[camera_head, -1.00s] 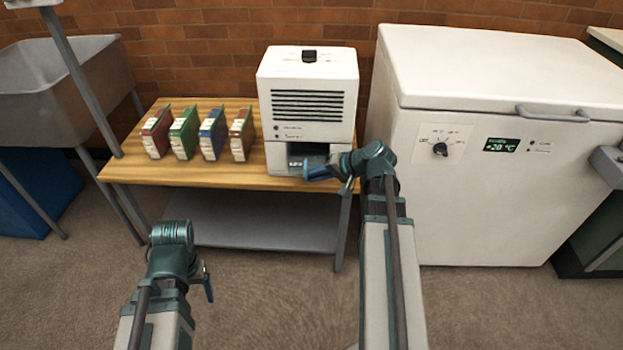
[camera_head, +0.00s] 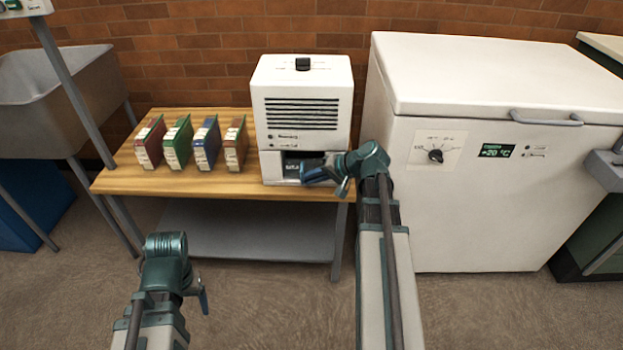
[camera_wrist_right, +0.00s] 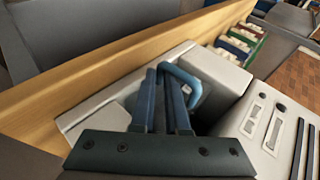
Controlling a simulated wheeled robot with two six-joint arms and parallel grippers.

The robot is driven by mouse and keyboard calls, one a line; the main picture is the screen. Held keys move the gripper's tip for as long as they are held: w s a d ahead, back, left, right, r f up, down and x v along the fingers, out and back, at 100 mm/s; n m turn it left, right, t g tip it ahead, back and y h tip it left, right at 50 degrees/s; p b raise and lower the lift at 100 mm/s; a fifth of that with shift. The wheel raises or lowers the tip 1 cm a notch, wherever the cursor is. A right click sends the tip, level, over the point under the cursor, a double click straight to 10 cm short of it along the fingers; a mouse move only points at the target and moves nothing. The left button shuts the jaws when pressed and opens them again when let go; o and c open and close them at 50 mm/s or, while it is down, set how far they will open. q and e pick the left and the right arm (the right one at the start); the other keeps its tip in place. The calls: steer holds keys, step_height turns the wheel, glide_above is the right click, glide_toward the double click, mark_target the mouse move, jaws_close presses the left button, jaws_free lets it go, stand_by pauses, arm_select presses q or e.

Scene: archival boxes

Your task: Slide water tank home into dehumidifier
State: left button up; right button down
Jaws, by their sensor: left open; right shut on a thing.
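The dehumidifier (camera_head: 302,85) is a white box with a vented front and a dark opening low down, at the right end of the wooden table. My right gripper (camera_head: 306,174) is at that opening, its blue fingers shut on the water tank's handle. The right wrist view shows the two fingers (camera_wrist_right: 163,100) at the curved blue handle (camera_wrist_right: 190,78), with pale casing around them. The tank's body is mostly hidden by the gripper and the opening; I cannot tell how deep it sits. My left gripper (camera_head: 203,298) is open and empty, low in front of the table.
Several coloured archival boxes (camera_head: 178,145) stand on the wooden table (camera_head: 225,183), left of the dehumidifier. A white chest freezer (camera_head: 480,200) stands close on the right, beside my right arm. A grey sink (camera_head: 60,90) is at the left. The floor in front is clear.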

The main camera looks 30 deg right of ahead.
steer(key=c, duration=0.8)
jaws_free()
steer(key=shift+c, duration=0.2)
steer(key=shift+s+d+r+p, duration=0.2)
steer(key=shift+s+r+p, duration=0.05)
steer(key=shift+r+p, duration=0.15)
steer(key=p+v, duration=0.8)
steer(key=v, duration=0.4)
steer(key=shift+s+d, duration=0.2)
steer(key=shift+s, duration=0.15)
steer(key=shift+r, duration=0.1)
